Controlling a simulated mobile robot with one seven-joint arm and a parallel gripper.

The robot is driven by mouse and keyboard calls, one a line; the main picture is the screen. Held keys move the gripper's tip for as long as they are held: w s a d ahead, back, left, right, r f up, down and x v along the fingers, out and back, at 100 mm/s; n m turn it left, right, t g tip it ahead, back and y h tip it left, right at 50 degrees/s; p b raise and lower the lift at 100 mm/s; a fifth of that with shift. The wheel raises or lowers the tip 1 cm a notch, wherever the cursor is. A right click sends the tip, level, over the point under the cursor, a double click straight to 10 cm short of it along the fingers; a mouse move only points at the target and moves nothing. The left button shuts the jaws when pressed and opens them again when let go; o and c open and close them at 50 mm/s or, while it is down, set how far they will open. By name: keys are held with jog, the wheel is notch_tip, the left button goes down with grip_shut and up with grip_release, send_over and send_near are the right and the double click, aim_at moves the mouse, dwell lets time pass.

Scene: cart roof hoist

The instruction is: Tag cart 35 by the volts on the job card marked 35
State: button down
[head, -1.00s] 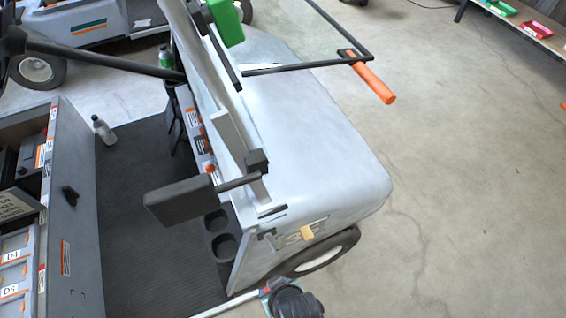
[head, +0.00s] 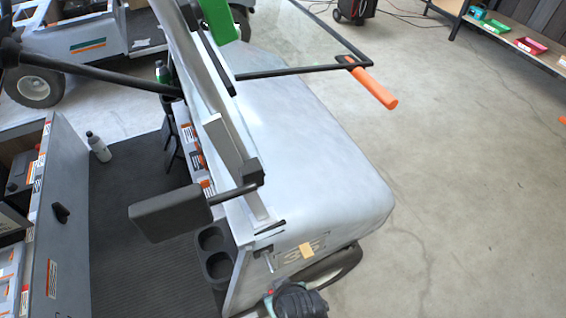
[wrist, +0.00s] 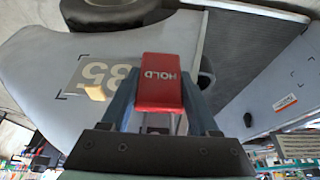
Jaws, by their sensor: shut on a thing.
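My gripper (wrist: 160,100) is shut on a red tag (wrist: 158,82) marked HOLD, which reads upside down in the wrist view. The pale grey cart (head: 310,150) has a number panel reading 35 (head: 300,252) on its side, partly covered by a small tan patch (head: 307,251). The panel also shows in the wrist view (wrist: 98,75), left of the held tag and apart from it. In the head view my gripper is at the bottom edge, just below the panel, its fingers mostly hidden. I cannot make out a job card marked 35.
A windshield frame with an orange handle (head: 374,88) juts over the cart's hood. A grey mirror-like pad (head: 170,208) sticks out near cup holders (head: 215,255). A bench with coloured bins (head: 530,45) is far right.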

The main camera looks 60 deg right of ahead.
jog(key=shift+w+d+f+b, duration=0.1)
jog(key=shift+w+d+b, duration=0.35)
jog(key=shift+w, duration=0.35)
jog(key=shift+w+d+f+b, duration=0.1)
jog(key=shift+w+d+b, duration=0.1)
jog(key=shift+w+d, duration=0.5)
jog(key=shift+w+d+f+b, duration=0.1)
jog(key=shift+w+d+b, duration=0.25)
jog(key=shift+w, duration=0.6)
jog(key=shift+c, duration=0.3)
grip_release()
jog(key=p+v, duration=0.2)
jog(key=v, duration=1.1)
jog(key=shift+f, duration=0.1)
